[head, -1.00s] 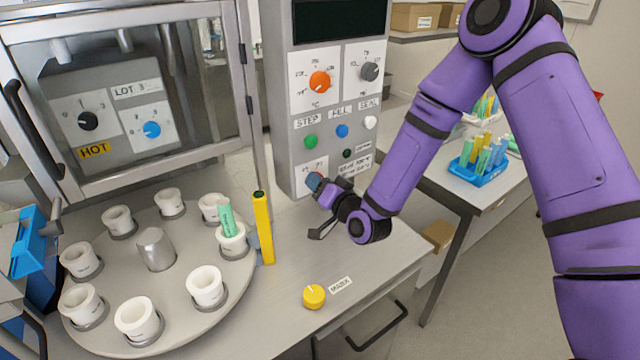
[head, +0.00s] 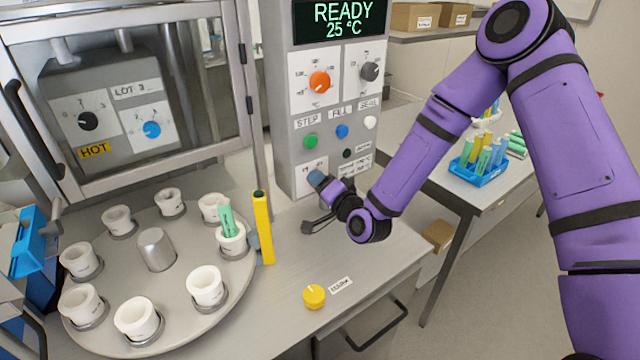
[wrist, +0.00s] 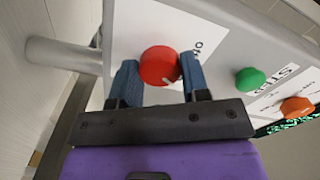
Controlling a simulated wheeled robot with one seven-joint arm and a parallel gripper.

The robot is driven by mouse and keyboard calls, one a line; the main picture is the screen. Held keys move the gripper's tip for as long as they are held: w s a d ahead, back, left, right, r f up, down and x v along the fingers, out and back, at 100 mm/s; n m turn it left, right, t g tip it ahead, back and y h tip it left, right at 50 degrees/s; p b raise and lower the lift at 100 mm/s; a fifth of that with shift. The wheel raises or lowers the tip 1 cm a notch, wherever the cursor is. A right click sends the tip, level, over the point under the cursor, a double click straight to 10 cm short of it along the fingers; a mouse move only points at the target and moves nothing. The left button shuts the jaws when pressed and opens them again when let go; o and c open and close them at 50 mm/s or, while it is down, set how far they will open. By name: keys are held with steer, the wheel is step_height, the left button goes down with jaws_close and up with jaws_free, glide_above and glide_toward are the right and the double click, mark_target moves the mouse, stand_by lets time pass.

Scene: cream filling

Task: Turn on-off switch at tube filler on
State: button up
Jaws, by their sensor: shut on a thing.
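The on-off switch is a red round knob (wrist: 160,66) on a white plate of the tube filler (head: 331,130). In the wrist view a small white mark shows at the knob's lower right, beside partly hidden lettering. My gripper (head: 317,179) is at the lower part of the filler's front panel. In the wrist view its two blue fingertips stand either side of the knob, shut on it. In the head view the gripper hides the knob. The filler's display (head: 340,20) is lit and reads READY, 25 °C.
Above the switch are a green button (head: 310,141), a blue button (head: 342,131) and a white one (head: 370,122), with an orange dial (head: 320,82) higher up. A turntable (head: 185,318) with white cups and a yellow post (head: 263,228) stand left. A yellow knob (head: 314,296) sits on the bench.

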steer(key=o, duration=0.9)
steer(key=shift+o, duration=0.2)
steer(key=v, duration=1.1)
steer(key=shift+w, duration=0.15)
